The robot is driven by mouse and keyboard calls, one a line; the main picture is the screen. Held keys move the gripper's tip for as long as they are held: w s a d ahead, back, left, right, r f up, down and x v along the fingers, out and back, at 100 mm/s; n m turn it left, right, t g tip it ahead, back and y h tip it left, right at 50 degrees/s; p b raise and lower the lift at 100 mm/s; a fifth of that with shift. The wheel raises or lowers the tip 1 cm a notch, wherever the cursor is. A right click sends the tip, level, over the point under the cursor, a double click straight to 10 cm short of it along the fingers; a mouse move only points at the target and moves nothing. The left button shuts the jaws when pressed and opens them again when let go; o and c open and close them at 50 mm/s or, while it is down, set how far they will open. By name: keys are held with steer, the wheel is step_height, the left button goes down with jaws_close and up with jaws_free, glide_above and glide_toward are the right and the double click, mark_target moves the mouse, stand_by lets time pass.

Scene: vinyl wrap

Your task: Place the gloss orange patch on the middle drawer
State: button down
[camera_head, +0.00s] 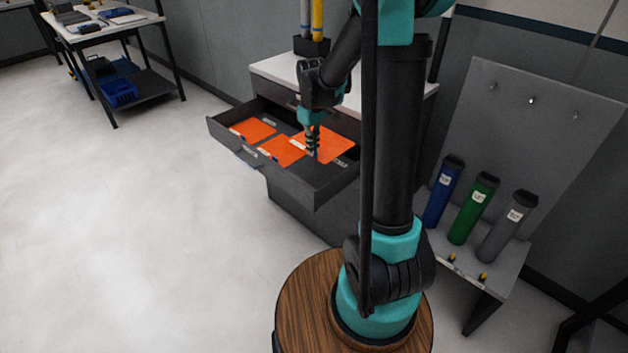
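An open drawer (326,182) of the dark cabinet holds several flat orange patches. One orange patch (252,130) lies at the left, one (281,150) in the middle front, and a larger one (335,146) at the right. Small white labels show on or beside them; the text is too small to read, so I cannot tell which is gloss. My gripper (312,152) points down over the drawer, at the near left edge of the larger right patch. Its fingers are small and dark here; I cannot tell whether they touch or grip a patch.
The cabinet's white top (280,68) carries a dark holder with upright tools. On the right, a grey stand (500,265) holds blue, green and grey tubes. A worktable (85,32) with blue bins stands at the far left. The floor at left is clear.

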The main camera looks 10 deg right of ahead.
step_height(320, 180, down, 14)
steer(key=shift+f, duration=0.25)
stand_by(0.3)
steer(key=c, duration=1.7)
jaws_free()
steer(key=shift+f, duration=0.1)
step_height(320, 180, up, 12)
steer(key=shift+f, duration=0.2)
steer(key=shift+s+r, duration=0.25)
steer(key=shift+r, duration=0.15)
steer(key=s+d+m+t, duration=0.1)
steer(key=s+m, duration=0.1)
steer(key=s, duration=0.5)
steer(key=s+d+m+t, duration=0.1)
steer(key=s+d+m, duration=0.1)
steer(key=s, duration=0.4)
steer(key=s+d+m+t, duration=0.2)
steer(key=s+m, duration=0.1)
steer(key=s, duration=0.4)
steer(key=shift+s+d+r, duration=0.1)
steer(key=shift+s+d, duration=0.05)
steer(key=shift+s, duration=0.15)
